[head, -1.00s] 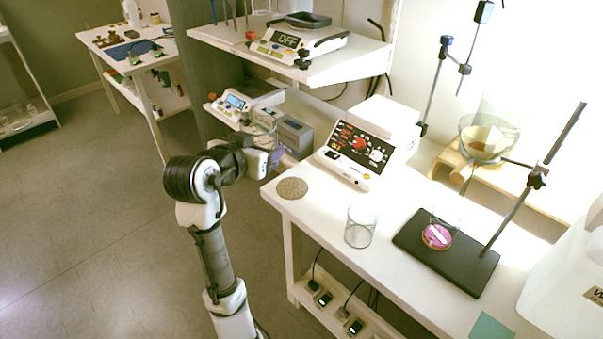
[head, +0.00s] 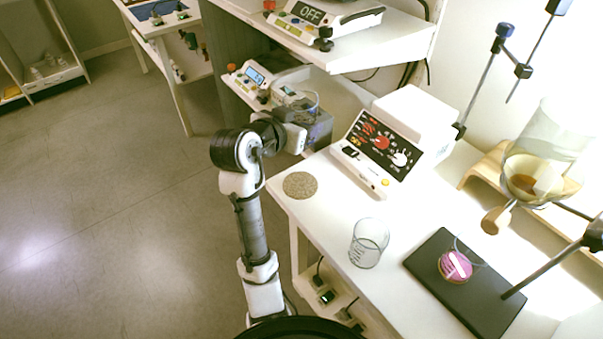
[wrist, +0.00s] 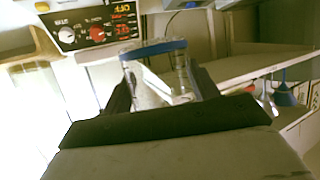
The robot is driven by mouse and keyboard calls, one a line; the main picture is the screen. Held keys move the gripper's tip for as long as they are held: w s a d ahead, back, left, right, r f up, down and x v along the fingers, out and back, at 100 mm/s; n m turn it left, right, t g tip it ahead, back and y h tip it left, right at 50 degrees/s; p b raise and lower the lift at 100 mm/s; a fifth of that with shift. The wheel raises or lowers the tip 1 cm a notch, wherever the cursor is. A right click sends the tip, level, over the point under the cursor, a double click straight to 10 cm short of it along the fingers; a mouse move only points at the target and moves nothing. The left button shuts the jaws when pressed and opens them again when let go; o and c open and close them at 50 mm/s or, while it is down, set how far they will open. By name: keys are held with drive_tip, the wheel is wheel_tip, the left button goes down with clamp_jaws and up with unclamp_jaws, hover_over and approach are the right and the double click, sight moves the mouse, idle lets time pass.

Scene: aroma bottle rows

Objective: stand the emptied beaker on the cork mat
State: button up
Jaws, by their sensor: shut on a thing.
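The cork mat (head: 299,185) is a round, speckled brown disc lying bare near the left corner of the white bench. My gripper (head: 297,128) is beyond the mat in the head view, off the bench's left edge, in front of grey instruments. It is shut on a clear glass beaker (head: 299,99), which is hard to make out against them. In the wrist view the beaker (wrist: 153,50) shows a bluish rim between the fingers of my gripper (wrist: 160,85). Its contents and exact tilt are unclear.
Another clear glass beaker (head: 369,244) stands on the bench. A white instrument with a red-lit panel (head: 383,143) is right of the mat. A black stand base (head: 465,285) bears a pink dish (head: 455,267). A shelf (head: 345,55) overhangs behind.

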wheel_tip(320, 180, down, 16)
drive_tip(key=shift+r, duration=0.1)
idle(0.4)
drive_tip(key=shift+f, duration=0.35)
drive_tip(key=o, duration=1.1)
drive_tip(key=shift+r, duration=0.1)
drive_tip(key=shift+c, duration=0.2)
drive_tip(key=shift+r, duration=0.2)
drive_tip(key=shift+s+a, duration=0.1)
drive_tip(key=shift+s, duration=0.05)
drive_tip(key=b+v, duration=0.1)
drive_tip(key=v, duration=1)
drive_tip(key=shift+s+r, duration=0.2)
drive_tip(key=shift+s, duration=0.05)
